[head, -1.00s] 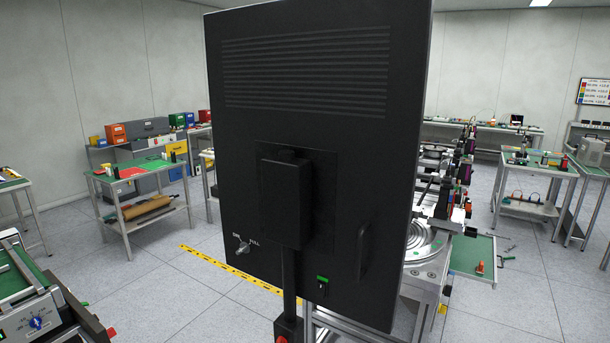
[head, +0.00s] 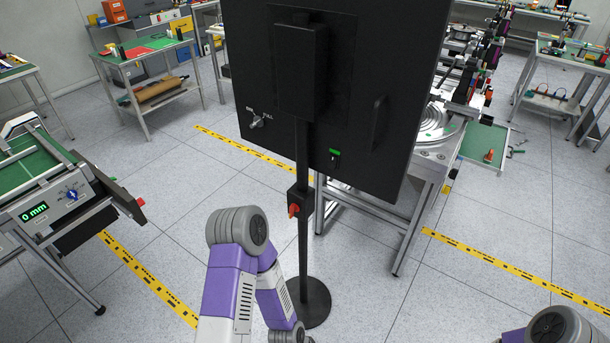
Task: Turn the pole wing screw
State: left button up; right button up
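A red wing screw (head: 294,210) sits on a black clamp block (head: 305,200) on the black pole (head: 303,258), in the middle of the head view. The pole stands upright on a round black base (head: 312,302) and carries a large black panel (head: 350,120). My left arm, purple and grey, rises at the lower middle, just left of and in front of the pole. Its gripper is not visible. Only a joint of my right arm shows at the bottom right corner; its gripper is out of view.
A metal-framed machine table (head: 425,180) stands right behind the pole. A machine with a green bed and a "0 mm" display (head: 35,212) is at the left. Yellow floor tape (head: 150,280) runs nearby. The floor between is clear.

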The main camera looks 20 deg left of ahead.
aim_at(294, 208)
jog(key=k, duration=1.25)
jog(key=z, duration=0.1)
jog(key=i, duration=0.9)
jog(key=u, duration=1.05)
jog(key=i, duration=0.85)
jog(key=u, duration=0.95)
